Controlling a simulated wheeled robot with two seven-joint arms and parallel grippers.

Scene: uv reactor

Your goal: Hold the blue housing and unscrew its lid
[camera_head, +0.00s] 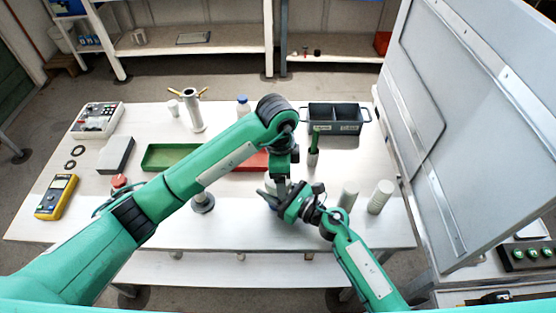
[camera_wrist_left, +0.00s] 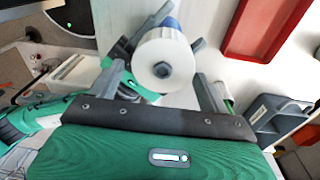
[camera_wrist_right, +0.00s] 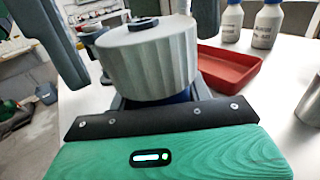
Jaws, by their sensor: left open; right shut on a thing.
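The white ribbed lid (camera_wrist_right: 148,62) sits on the blue housing (camera_wrist_right: 180,98), which shows only as a small blue strip below it in the right wrist view. My right gripper (camera_head: 288,205) is shut on the housing below the lid. My left gripper (camera_head: 281,182) points down over the lid, open, with a finger on either side. In the left wrist view the lid (camera_wrist_left: 162,58) with its dark central nut lies between the fingers; I cannot tell whether they touch it. The arms hide most of the housing in the head view.
A red tray (camera_wrist_right: 228,68) lies close behind the housing. A green tray (camera_head: 170,157), a dark grey bin (camera_head: 336,127) and white ribbed cylinders (camera_head: 380,197) stand around on the table. A large grey panel (camera_head: 450,120) rises at the right.

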